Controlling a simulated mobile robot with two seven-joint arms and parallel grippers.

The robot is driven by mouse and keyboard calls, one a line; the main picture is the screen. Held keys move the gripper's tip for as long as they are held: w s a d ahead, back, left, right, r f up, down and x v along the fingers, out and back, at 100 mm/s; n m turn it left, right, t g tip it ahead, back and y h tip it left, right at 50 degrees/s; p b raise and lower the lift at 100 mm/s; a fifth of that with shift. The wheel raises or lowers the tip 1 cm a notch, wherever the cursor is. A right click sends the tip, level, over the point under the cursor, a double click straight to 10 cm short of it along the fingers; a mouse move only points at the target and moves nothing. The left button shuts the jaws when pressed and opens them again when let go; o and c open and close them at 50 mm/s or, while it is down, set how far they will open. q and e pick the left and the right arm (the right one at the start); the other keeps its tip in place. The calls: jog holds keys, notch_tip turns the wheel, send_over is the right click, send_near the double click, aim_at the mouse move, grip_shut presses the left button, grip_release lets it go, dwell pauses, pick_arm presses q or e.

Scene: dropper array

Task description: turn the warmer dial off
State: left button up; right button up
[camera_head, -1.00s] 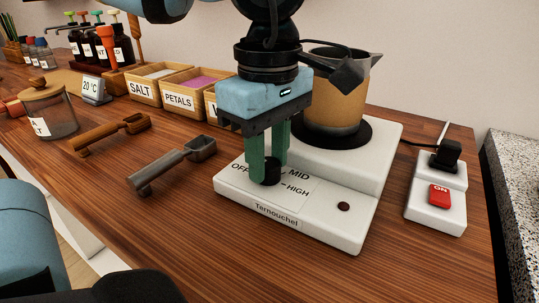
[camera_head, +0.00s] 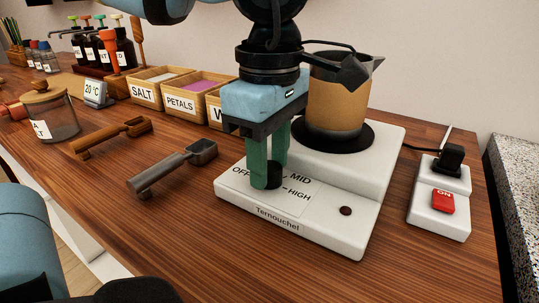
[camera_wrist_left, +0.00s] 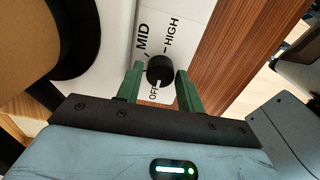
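The warmer (camera_head: 330,232) is a white two-level unit with OFF, MID and HIGH marks printed on its low front. Its black dial (camera_head: 273,176) is a round knob among these marks; it also shows in the left wrist view (camera_wrist_left: 160,70). My left gripper (camera_head: 268,172) points down over the dial. The OFF mark lies on the gripper's side of the dial in the wrist view. My right gripper is not in view.
A tan pitcher (camera_head: 337,95) stands on the warmer's raised back, close behind my left gripper. A switch block with a red ON switch (camera_head: 443,202) is to the right. A metal scoop (camera_head: 172,168) and labelled wooden boxes (camera_head: 183,104) are to the left.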

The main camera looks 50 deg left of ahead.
aim_at(270, 166)
pick_arm(q)
jog(key=shift+o, duration=1.2)
jog(key=shift+r, duration=0.15)
notch_tip(270, 166, up, 7)
jog(key=shift+f+p, duration=0.15)
jog(key=shift+p, duration=0.7)
jog(key=shift+r, duration=0.4)
